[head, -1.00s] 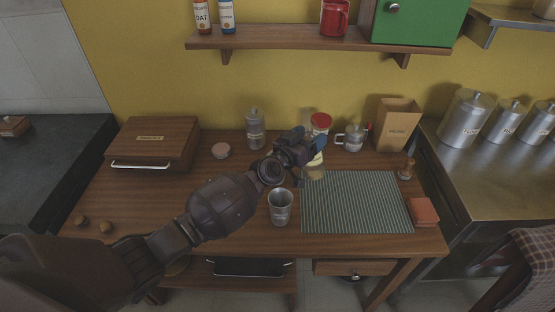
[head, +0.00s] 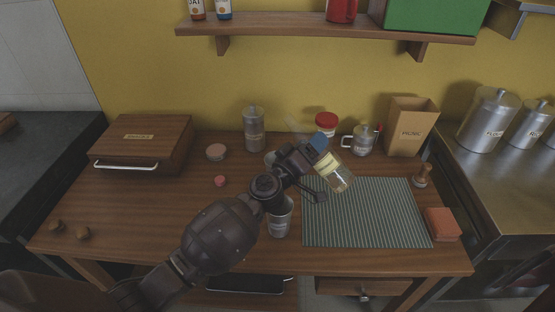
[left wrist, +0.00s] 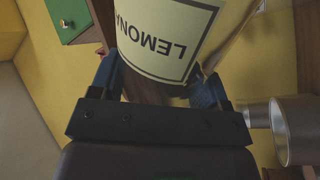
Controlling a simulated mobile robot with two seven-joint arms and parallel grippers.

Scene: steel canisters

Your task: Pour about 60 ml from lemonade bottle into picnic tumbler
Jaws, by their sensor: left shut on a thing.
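The lemonade bottle (head: 343,181) is clear glass with a cream label. It is tilted above the back left of the striped mat, its base toward the lower right. The label fills the upper middle of the left wrist view (left wrist: 165,40) and reads "LEMONA". My left gripper (head: 318,158) is shut around the bottle at the label; its blue fingers flank it in the left wrist view (left wrist: 155,85). The steel picnic tumbler (head: 280,226) stands upright on the table left of the mat, its upper part partly hidden by my left gripper and wrist. My right gripper is out of view.
The striped mat (head: 370,215) is bare. Behind it stand a red-lidded jar (head: 326,122), a glass-and-metal pot (head: 362,142) and a paper bag (head: 412,128). A steel canister (head: 254,130) stands at the back. A wooden box (head: 145,147) is at left, a sponge-like block (head: 441,224) at right.

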